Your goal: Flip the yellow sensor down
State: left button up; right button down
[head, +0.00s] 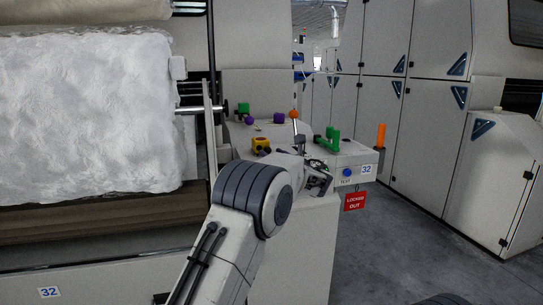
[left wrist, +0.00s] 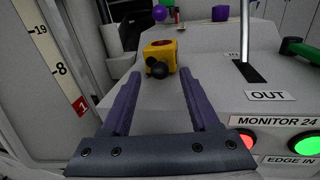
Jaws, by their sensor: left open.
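The yellow sensor (head: 261,145) is a small block with black knobs on its side, on the sloped top of the grey machine console (head: 345,158). In the left wrist view the yellow sensor (left wrist: 161,53) stands upright straight ahead, with a dark reddish round opening in its top and black knobs at its front. My left gripper (left wrist: 160,75) is open and empty. Its two purple fingers point at the sensor, one towards each side, with a visible gap before it. In the head view my arm hides much of the gripper. My right gripper is not seen.
A metal lever (left wrist: 245,35) rises from a slot beside the OUT label, right of the fingers. Green handles (head: 333,139), purple knobs (head: 279,118) and an orange knob (head: 293,114) stand on the console. A red LOCKED OUT tag (head: 355,201) hangs at its front. White fibre (head: 90,115) fills the left.

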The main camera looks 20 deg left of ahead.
pick_arm(q)
jog(key=shift+w+a, duration=0.5)
grip_shut()
